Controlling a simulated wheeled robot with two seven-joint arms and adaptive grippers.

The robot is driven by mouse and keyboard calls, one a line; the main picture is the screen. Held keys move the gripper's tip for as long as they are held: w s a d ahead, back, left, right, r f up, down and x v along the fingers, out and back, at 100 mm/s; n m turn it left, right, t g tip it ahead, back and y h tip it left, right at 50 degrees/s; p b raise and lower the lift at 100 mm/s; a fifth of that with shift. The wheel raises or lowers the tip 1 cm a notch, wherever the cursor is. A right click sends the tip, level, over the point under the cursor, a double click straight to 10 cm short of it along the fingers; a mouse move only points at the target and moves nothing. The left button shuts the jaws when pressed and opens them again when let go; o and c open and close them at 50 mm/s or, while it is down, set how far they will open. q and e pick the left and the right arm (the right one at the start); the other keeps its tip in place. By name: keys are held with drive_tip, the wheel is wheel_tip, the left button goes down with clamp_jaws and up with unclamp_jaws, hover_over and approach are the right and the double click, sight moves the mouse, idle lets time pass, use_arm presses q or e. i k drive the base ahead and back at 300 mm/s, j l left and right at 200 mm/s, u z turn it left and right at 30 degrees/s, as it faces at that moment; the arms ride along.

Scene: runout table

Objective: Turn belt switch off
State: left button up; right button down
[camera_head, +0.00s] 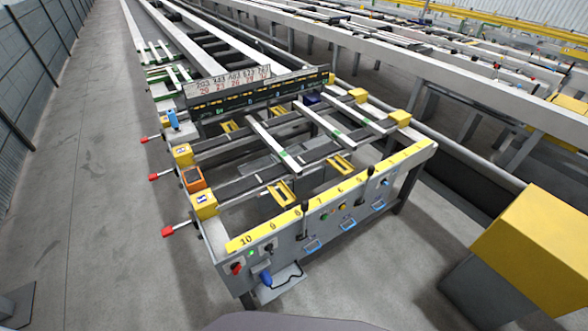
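The runout table's front control panel (330,209) faces me, with a yellow numbered strip (335,194) along its top edge. At its left end are a red knob (237,268) and a small green button (251,252). Black levers stand farther right on the panel, one near the middle (304,208) and one toward the right (370,172). Small green and yellow controls sit between them. No label is readable, so I cannot tell which control is the belt switch or its position. Neither of my grippers is in view.
Red-tipped handles (167,230) stick out from the table's left side. A blue object (266,278) with a cable rests on a small shelf below the panel. A large yellow box (535,245) stands at the right. Clear concrete floor (90,200) lies to the left.

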sight(236, 267)
drive_tip(key=u, duration=1)
